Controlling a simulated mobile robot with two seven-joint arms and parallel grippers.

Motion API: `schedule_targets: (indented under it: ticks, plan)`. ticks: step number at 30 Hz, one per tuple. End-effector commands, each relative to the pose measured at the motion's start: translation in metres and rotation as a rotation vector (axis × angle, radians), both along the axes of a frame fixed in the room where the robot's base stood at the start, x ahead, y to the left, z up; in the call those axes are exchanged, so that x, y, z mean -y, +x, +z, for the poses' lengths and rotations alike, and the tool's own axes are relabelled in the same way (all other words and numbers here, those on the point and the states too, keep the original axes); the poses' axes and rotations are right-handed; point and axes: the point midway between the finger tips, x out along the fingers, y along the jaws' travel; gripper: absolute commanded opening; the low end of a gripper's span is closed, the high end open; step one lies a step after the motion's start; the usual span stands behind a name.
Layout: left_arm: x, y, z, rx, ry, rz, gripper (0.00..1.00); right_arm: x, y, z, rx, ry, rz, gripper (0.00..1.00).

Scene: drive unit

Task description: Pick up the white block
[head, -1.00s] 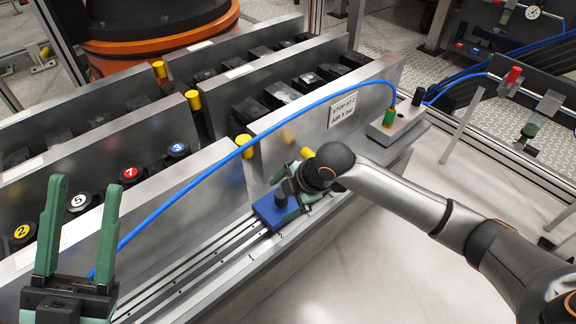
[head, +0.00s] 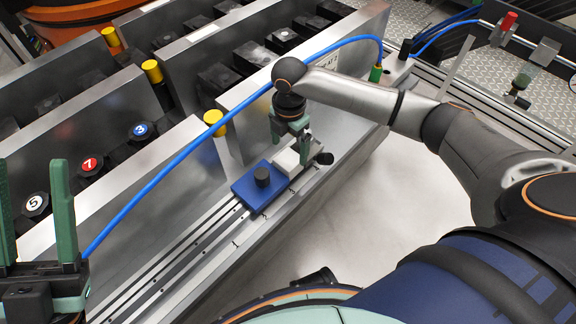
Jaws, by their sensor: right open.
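My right gripper (head: 290,138) is over the white block, fingers pointing down, and is open. Its green fingers partly cover the block. I cannot tell whether they touch it. My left gripper (head: 32,172) is at the lower left with its two green fingers upright and well apart, empty.
A blue hose (head: 165,185) arcs over the metal dividers between both grippers. Yellow-capped posts (head: 214,122) stand along the divider ends. Numbered black knobs (head: 88,165) sit in the left bay. The pale floor (head: 425,190) right of the rail is open.

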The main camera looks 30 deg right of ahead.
Motion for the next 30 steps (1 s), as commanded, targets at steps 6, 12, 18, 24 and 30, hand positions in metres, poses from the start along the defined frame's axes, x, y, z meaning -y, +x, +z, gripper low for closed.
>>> schedule_targets:
  ticks: [6, 12, 18, 24, 30]
  plan:
    - [0.002, 0.000, -0.005, 0.003, -0.011, -0.013, 0.50, 0.000, 0.000, -0.014, 0.000, 0.000, 0.000, 1.00]
    - [0.003, 0.001, -0.026, -0.012, -0.026, -0.026, 0.50, -0.002, 0.000, -0.043, 0.000, 0.000, 0.000, 1.00]
    - [0.004, 0.002, -0.035, -0.031, -0.027, -0.041, 0.50, -0.001, 0.001, -0.059, 0.002, 0.000, -0.001, 1.00]
    - [0.005, 0.002, -0.034, -0.030, -0.023, -0.044, 0.50, -0.001, 0.001, -0.058, 0.002, 0.000, -0.001, 0.98]
    - [0.005, 0.001, -0.033, -0.027, -0.023, -0.044, 0.50, -0.001, 0.001, -0.057, 0.002, 0.000, -0.001, 0.75]
